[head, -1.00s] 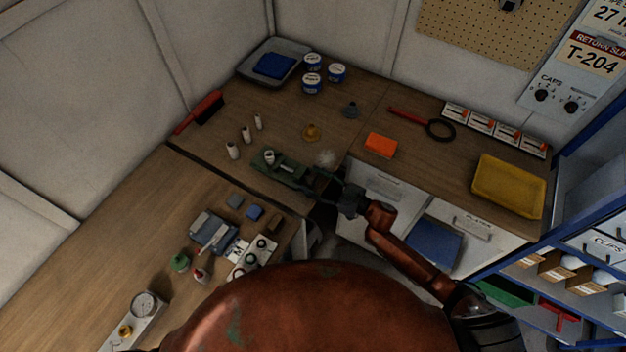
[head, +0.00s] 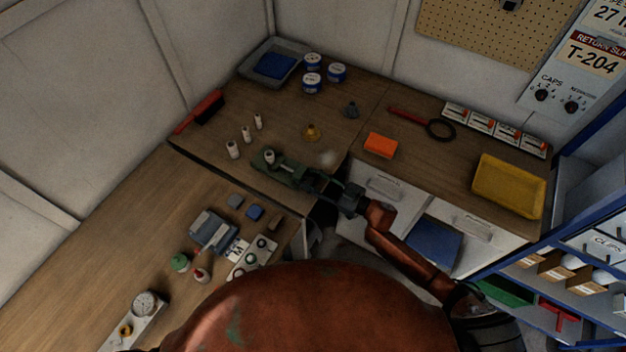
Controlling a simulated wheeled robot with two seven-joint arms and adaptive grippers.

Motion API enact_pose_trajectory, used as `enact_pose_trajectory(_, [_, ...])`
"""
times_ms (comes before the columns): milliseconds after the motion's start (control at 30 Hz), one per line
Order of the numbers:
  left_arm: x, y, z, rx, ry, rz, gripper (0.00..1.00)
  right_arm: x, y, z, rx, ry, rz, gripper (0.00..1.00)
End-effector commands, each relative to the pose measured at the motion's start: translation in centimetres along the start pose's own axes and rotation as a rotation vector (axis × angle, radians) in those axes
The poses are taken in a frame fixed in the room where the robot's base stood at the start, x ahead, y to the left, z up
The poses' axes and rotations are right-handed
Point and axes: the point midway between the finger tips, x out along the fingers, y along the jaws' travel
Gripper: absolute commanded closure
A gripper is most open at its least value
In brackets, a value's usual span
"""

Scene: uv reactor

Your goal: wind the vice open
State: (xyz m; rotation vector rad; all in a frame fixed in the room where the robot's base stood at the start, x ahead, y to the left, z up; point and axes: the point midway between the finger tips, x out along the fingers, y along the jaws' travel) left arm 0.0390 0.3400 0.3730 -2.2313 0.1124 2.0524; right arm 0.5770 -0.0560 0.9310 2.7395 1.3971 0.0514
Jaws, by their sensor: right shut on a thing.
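The green vice (head: 284,172) sits near the front edge of the back bench. A small pale cylindrical piece (head: 269,156) stands at its left end, by the jaws; I cannot tell how tightly it is held. My right gripper (head: 325,187) reaches in from the right and is shut at the vice's right end, where the handle is. The handle is mostly hidden by the fingers. My left gripper is not in view.
Several white cylinders (head: 246,134) stand left of the vice. A brass funnel-like piece (head: 311,132) and an orange block (head: 380,145) lie behind it. Drawers (head: 384,187) are below the bench edge near my right arm. The side bench (head: 130,235) holds small parts.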

Motion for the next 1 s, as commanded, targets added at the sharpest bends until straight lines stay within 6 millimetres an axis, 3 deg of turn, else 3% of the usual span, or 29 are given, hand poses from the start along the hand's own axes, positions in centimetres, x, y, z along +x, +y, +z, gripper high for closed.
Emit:
enact_pose_trajectory(400, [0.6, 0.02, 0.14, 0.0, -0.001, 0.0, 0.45, -0.02, 0.04, 0.06, -0.344, 0.0, 0.001, 0.88])
enact_pose_trajectory(733, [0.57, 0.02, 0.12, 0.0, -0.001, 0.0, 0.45, -0.02, 0.03, 0.0, -0.362, 0.0, 0.001, 0.88])
enact_pose_trajectory(767, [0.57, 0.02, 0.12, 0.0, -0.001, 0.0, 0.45, -0.02, 0.03, 0.0, -0.362, 0.0, 0.001, 0.62])
enact_pose_trajectory(1000, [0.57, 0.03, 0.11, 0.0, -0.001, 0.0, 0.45, -0.02, 0.02, 0.0, -0.361, 0.0, 0.0, 0.45])
